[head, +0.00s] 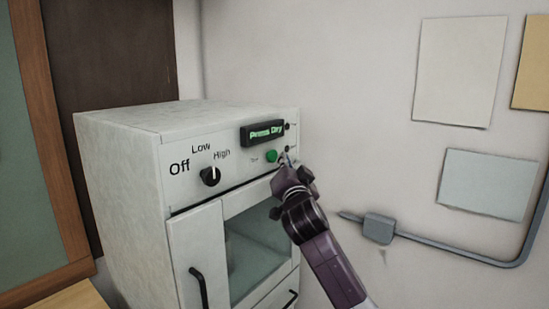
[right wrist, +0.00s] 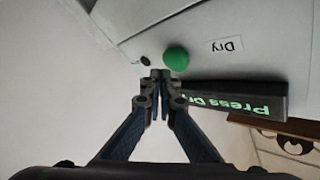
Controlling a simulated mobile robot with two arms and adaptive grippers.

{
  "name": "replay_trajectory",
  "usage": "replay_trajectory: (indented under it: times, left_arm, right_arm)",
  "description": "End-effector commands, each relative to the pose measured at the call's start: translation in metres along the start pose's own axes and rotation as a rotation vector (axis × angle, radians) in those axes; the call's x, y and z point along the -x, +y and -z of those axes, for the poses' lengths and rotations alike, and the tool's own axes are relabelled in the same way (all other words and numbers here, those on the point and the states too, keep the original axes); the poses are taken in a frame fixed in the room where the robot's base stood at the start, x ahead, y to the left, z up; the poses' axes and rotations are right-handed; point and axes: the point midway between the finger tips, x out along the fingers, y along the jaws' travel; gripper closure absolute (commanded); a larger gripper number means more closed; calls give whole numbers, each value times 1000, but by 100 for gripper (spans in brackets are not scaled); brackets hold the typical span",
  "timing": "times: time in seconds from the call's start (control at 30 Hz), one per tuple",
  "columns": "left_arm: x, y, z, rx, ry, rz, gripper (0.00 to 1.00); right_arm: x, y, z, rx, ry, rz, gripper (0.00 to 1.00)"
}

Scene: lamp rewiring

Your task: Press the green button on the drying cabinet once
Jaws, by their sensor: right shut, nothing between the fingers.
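The white drying cabinet (head: 125,165) stands at the left of the head view. Its green button (head: 271,156) is on the upper front panel, below a dark display (head: 263,133) reading "Press Dry". My right gripper (head: 285,160) is shut and empty, just right of the button. In the right wrist view the green button (right wrist: 176,58) is just beyond and slightly right of the shut fingertips (right wrist: 160,74). A "Dry" label (right wrist: 228,45) is beside it. I cannot tell whether the fingertips touch the panel. My left gripper is not in view.
A black knob (head: 210,176) on the panel has the marks Off, Low and High, and its pointer is up. The cabinet's glass door (head: 250,250) is shut. A grey conduit box (head: 378,229) and papers (head: 460,70) are on the wall at right.

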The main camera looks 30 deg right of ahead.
Motion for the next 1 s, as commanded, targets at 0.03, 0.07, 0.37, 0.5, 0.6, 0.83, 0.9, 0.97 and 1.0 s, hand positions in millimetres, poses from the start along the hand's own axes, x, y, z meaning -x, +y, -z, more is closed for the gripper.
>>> replay_trajectory:
  times: [0.03,0.07,0.37,0.5,0.6,0.83,0.9,0.97,1.0]
  left_arm:
    - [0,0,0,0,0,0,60]
    - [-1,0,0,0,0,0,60]
    - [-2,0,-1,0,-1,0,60]
    - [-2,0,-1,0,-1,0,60]
    - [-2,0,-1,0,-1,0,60]
    - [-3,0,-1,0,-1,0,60]
    - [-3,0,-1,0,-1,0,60]
    - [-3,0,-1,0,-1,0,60]
    - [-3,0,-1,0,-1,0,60]
  right_arm:
    - [-1,0,0,-1,0,0,100]
    - [-1,-1,-1,-1,0,0,100]
    - [-6,-4,-4,0,0,0,100]
    - [-6,-4,-4,0,0,0,100]
    - [-6,-4,-4,0,0,0,100]
    - [-7,-6,-5,-1,0,0,100]
    - [-8,-6,-5,-1,0,0,100]
    - [-8,-6,-6,-1,0,0,100]
    - [-9,-6,-6,-2,0,0,100]
